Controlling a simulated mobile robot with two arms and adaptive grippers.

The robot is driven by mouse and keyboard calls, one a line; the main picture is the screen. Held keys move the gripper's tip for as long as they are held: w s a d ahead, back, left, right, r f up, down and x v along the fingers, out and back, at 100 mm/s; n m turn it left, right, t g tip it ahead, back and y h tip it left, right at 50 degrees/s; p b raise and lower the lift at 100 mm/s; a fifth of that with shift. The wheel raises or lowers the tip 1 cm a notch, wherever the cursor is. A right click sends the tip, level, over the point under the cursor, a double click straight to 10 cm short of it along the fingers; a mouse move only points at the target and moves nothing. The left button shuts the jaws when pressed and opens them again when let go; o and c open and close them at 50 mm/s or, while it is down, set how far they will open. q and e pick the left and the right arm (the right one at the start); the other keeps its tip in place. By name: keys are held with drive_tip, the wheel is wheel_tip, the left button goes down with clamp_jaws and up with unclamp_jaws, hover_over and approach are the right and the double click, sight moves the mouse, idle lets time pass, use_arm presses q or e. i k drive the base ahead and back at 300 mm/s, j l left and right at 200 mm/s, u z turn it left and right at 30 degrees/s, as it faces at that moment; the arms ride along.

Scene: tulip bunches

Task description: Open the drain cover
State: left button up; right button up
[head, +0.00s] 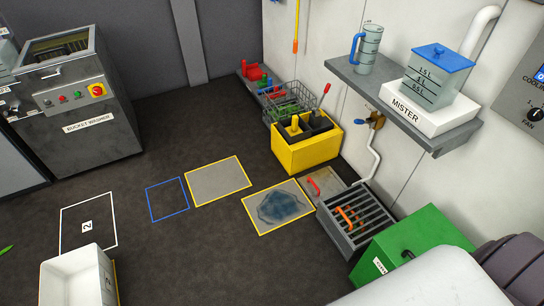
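A dark slatted drain grate (366,224) sits in a grey metal frame on the floor, right of centre, in the head view. An orange handle (347,217) shows at its left part. Just behind it lies a flat grey panel (327,184) with a red handle (314,184). I cannot tell for sure which of the two is the drain cover. Neither of my grippers is in view. A white and dark grey part at the lower right seems to belong to my arm.
A green box (415,243) stands close to the drain's right. A yellow-outlined puddle (282,205) lies to its left. A white tub (75,275) is at lower left. The middle floor is clear.

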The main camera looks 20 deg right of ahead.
sight(320, 185)
drive_tip(key=i+z, duration=0.1)
drive_tip(key=i, duration=0.35)
drive_tip(key=i+j+z, duration=0.15)
drive_tip(key=i, duration=0.3)
drive_tip(key=i+j+z, duration=0.1)
drive_tip(key=i, duration=0.4)
